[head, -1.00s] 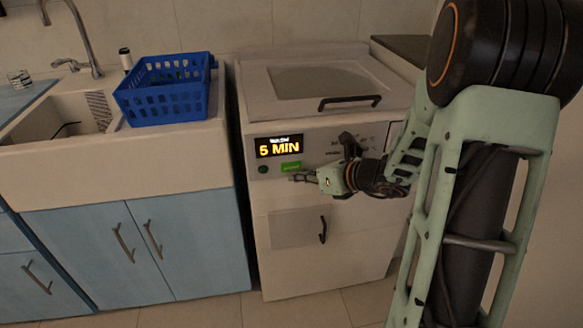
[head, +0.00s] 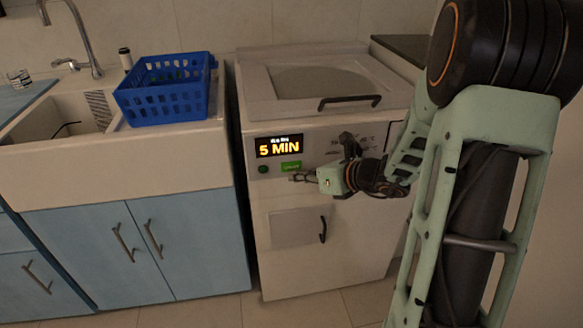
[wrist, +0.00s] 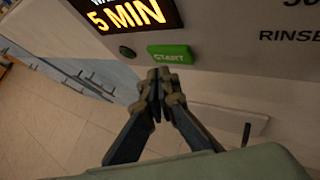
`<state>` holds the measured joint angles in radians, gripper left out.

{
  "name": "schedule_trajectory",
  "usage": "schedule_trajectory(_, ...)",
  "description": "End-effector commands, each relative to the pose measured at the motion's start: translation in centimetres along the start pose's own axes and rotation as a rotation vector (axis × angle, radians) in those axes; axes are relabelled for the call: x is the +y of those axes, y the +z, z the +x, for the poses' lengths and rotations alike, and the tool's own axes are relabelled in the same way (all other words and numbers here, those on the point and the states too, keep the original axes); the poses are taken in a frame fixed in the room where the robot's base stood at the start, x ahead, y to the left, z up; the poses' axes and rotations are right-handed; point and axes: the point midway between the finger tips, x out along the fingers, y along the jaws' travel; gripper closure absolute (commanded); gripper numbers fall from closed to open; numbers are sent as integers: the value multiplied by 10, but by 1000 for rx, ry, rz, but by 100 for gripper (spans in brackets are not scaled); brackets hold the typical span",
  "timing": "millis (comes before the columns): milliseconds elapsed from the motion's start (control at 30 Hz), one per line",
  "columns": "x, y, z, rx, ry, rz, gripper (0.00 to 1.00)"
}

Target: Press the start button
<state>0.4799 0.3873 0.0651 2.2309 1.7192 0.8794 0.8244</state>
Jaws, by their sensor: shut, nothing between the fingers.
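The green start button (head: 291,165) is on the front panel of the white washing machine (head: 283,190), below the display (head: 279,146) that reads "5 MIN". In the wrist view the button (wrist: 170,54) carries the word START. My gripper (head: 293,177) is shut and empty, with its fingertips just below the button. In the wrist view its fingertips (wrist: 160,74) lie just under the button's lower edge. Whether they touch the panel cannot be told.
A small round dark green button (head: 263,169) sits left of the start button. A black dial, partly behind my arm, is to the right. A handle (head: 323,230) sticks out below. A blue basket (head: 165,100) stands by the sink at left.

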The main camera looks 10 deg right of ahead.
Motion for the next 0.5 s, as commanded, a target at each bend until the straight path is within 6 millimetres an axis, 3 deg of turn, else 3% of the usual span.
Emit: schedule_trajectory(500, -4, 4, 6, 0, 0, -1, 100)
